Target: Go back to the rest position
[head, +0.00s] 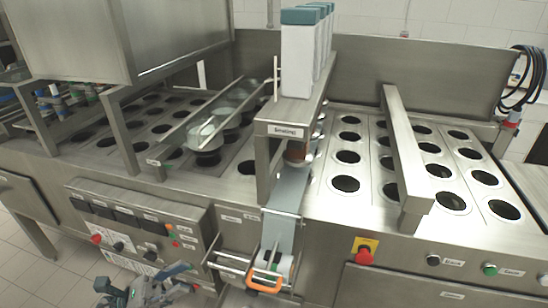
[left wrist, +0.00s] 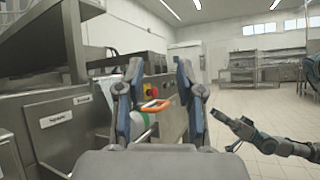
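My left gripper (head: 140,292) shows low in the head view, in front of the machine's control panel and clear of it. In the left wrist view its two fingers (left wrist: 159,68) stand apart with nothing held between them. My right gripper (left wrist: 224,125) shows at the right of the left wrist view, over the floor. It is too small there to tell whether it is open or shut. My right arm does not show in the head view.
The steel cup filler (head: 330,215) has rows of round holes. An orange handle (head: 265,282) juts out at its front, right of my left gripper. A red button (head: 364,257) sits on the front panel. Tiled floor (left wrist: 255,164) lies open at the right of the left wrist view.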

